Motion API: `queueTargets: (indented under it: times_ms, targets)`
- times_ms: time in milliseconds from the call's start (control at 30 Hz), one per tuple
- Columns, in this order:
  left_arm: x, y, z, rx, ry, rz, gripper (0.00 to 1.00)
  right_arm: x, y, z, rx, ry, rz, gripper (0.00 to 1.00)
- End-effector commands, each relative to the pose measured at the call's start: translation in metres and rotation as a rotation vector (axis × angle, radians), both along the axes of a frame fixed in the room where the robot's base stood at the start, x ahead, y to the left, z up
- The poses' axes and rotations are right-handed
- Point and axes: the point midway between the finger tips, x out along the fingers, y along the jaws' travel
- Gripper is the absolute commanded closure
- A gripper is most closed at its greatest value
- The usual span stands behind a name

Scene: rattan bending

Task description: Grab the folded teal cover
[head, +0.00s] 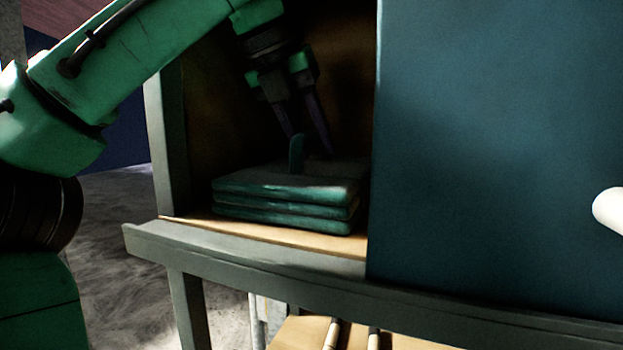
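The folded teal cover (285,207) lies as a flat layered stack on the wooden shelf inside the cabinet. A small teal tab (296,154) stands up from its top. My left gripper (311,146) reaches in from above and points down, with its fingers spread apart. The fingertips are just above the cover's top, near the tab, which appears between them or just in front. I cannot tell whether a finger touches it. The back of the stack is in shadow. My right gripper is out of view.
A large teal panel (480,140) closes off the right of the opening, with a white rounded handle (608,210) at its right. A grey ledge (250,250) runs along the front. Pale rods lie on a lower wooden shelf (295,333). The cabinet's left post (167,145) borders the opening.

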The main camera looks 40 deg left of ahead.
Motion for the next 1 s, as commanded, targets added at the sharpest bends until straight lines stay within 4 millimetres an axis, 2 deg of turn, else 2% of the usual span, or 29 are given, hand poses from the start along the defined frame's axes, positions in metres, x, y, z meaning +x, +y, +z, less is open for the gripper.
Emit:
queueTargets:
  times_ms: [67, 100, 167, 1000]
  targets:
    - [-0.0001, -0.0001, 0.0002, 0.0, 0.0, 0.0, 0.63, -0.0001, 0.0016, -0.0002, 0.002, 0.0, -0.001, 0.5]
    - [-0.0003, -0.0002, 0.0002, 0.001, 0.0, -0.001, 0.78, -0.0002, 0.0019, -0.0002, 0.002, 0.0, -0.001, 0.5]
    - [-0.0003, -0.0002, 0.0003, 0.001, 0.0, -0.001, 1.0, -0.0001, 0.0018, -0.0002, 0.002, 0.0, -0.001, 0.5]
    - [-0.0006, -0.0002, 0.0009, 0.001, -0.001, -0.001, 1.0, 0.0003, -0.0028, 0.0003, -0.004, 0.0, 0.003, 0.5]
